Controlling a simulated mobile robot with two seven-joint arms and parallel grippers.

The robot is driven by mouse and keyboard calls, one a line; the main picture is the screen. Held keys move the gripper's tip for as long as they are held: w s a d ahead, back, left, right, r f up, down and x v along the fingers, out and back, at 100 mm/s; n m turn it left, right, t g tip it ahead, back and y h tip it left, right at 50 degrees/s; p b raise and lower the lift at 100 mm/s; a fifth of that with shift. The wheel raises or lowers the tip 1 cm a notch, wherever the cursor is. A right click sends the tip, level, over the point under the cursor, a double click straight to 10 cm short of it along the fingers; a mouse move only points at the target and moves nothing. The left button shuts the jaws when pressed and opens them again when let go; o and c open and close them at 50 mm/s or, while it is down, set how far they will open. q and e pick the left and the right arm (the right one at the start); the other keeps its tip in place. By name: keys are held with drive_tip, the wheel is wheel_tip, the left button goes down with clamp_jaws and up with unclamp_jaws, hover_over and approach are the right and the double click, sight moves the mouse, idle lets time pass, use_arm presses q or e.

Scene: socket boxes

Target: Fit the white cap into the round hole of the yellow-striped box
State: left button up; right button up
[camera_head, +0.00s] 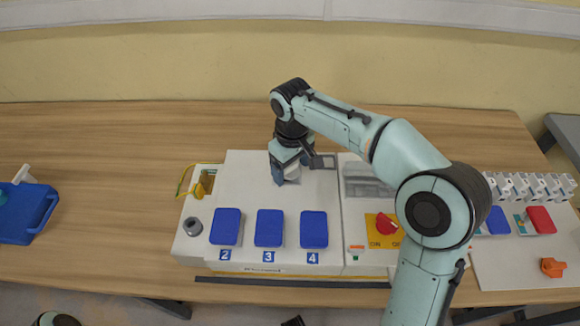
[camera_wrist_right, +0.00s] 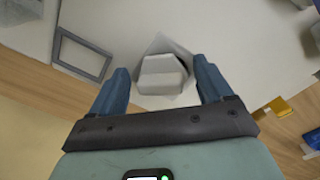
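My right gripper (camera_head: 290,170) is over the back of the large white box (camera_head: 245,175) and points down at it. In the right wrist view my two blue fingers (camera_wrist_right: 163,84) are spread apart. A white-grey blocky piece (camera_wrist_right: 161,74), which looks like the white cap, lies between and beyond the fingertips, with visible gaps on both sides. It shows partly under the gripper in the head view (camera_head: 292,173). The white box has a thin yellow strip along its lower front edge. I cannot make out its round hole. My left gripper is not in view.
Blue covers (camera_head: 269,228) numbered 2 to 4 sit on the box front. A grey round fitting (camera_head: 193,226) is at its left. A red knob (camera_head: 387,224) on a yellow plate stands right. A blue tray (camera_head: 27,210) lies far left, with bare wooden table (camera_head: 110,190) between.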

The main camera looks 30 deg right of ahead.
drive_tip(key=shift+s+a+f, duration=0.15)
drive_tip(key=shift+a+f, duration=0.2)
drive_tip(key=shift+a, duration=0.15)
drive_tip(key=shift+r, duration=0.3)
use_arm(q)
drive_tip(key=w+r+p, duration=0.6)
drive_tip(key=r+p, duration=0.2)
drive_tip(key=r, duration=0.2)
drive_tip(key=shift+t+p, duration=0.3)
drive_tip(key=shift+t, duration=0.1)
use_arm(e)
wheel_tip(320, 180, up, 20)
drive_tip(key=shift+w+d+r, duration=0.2)
drive_tip(key=shift+d, duration=0.2)
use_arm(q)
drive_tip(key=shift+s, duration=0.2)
use_arm(e)
drive_tip(key=shift+s, duration=0.25)
drive_tip(key=shift+w, duration=0.1)
